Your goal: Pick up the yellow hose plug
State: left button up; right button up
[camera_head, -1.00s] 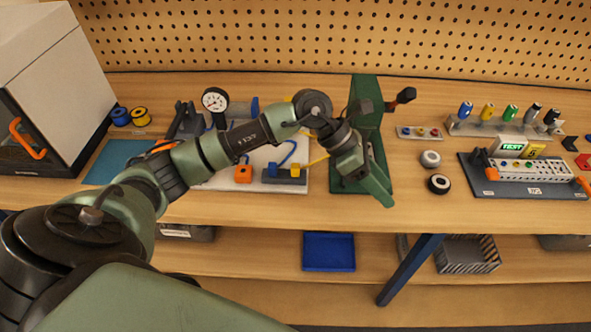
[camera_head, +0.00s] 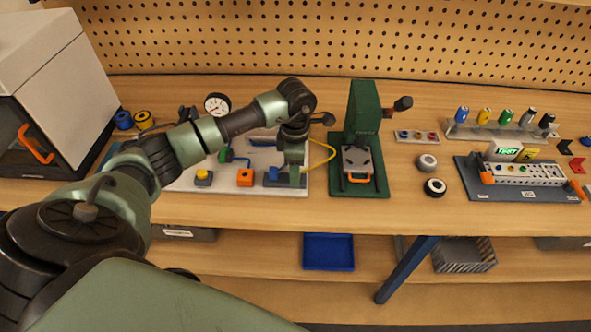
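My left gripper (camera_head: 293,180) points down over the right part of a grey block (camera_head: 300,191) at the front of the white hose board (camera_head: 224,183). A yellow hose (camera_head: 327,157) loops from the right towards the gripper. The yellow hose plug is hidden behind the gripper, so I cannot tell whether the fingers are around it, or whether they are open or shut. A blue plug (camera_head: 271,174) sits on the same block just left of the fingers. My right gripper is not in view.
A green press (camera_head: 362,112) stands close to the right of the gripper. An orange block (camera_head: 245,177) and a yellow-topped block (camera_head: 203,175) sit on the board to the left. A gauge (camera_head: 217,104) stands behind the arm. The bench's front strip (camera_head: 400,216) is clear.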

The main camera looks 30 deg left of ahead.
pick_arm(q)
jog(key=shift+f, duration=0.3)
grip_shut()
jog(key=shift+r, duration=0.15)
notch_tip(320, 180, up, 20)
jog(key=b, duration=0.3)
